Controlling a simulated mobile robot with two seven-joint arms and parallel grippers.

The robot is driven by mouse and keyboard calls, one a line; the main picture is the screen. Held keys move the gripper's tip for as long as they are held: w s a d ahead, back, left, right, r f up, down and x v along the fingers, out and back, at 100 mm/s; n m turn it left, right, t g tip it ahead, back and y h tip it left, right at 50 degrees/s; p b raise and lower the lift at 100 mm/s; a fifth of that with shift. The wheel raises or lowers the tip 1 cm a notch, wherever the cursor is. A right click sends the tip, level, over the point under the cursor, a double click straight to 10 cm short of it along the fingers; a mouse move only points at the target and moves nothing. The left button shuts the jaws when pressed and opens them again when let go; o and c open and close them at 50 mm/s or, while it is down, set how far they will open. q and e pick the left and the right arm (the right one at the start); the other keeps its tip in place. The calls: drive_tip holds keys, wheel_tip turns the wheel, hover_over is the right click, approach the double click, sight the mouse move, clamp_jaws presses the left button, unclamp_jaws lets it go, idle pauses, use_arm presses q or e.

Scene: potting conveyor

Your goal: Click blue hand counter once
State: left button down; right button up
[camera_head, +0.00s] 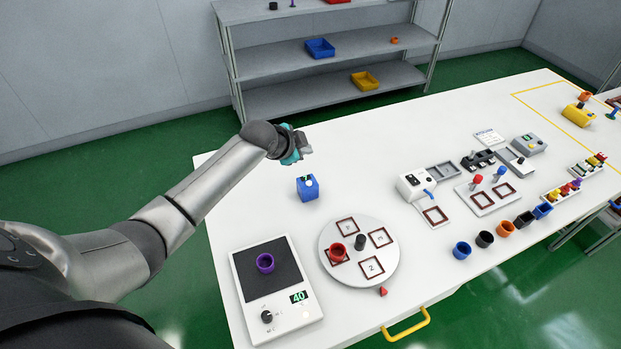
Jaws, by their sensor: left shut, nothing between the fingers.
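The blue hand counter (307,190) stands upright on the white table, left of its middle. It has a small dark display with a green digit and a pale button on its front. My left gripper (300,146) is above and beyond the counter in the picture, apart from it, with teal parts at its end. It is shut and holds nothing; its fingertips are small and partly hidden by the wrist. My right gripper does not show.
A scale-like device (283,328) with a purple ring and a round turntable (389,266) with a red cup stand nearer the front. Several cups, including a blue one (461,250), line the front edge. Grey shelves (335,65) stand behind. The table around the counter is clear.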

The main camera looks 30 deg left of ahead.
use_arm(q)
drive_tip(key=shift+s+f, duration=0.2)
drive_tip(key=shift+f, duration=0.1)
drive_tip(key=b, duration=0.8)
hover_over(309, 183)
drive_tip(key=s, duration=0.1)
drive_tip(key=f, duration=0.7)
drive_tip(key=shift+s+a+f, duration=0.1)
drive_tip(key=shift+a+f, duration=0.1)
drive_tip(key=shift+a, duration=0.05)
drive_tip(key=shift+f+b, duration=0.3)
drive_tip(key=shift+f, duration=0.3)
drive_tip(key=shift+f, duration=0.1)
idle(0.6)
drive_tip(key=shift+f, duration=0.3)
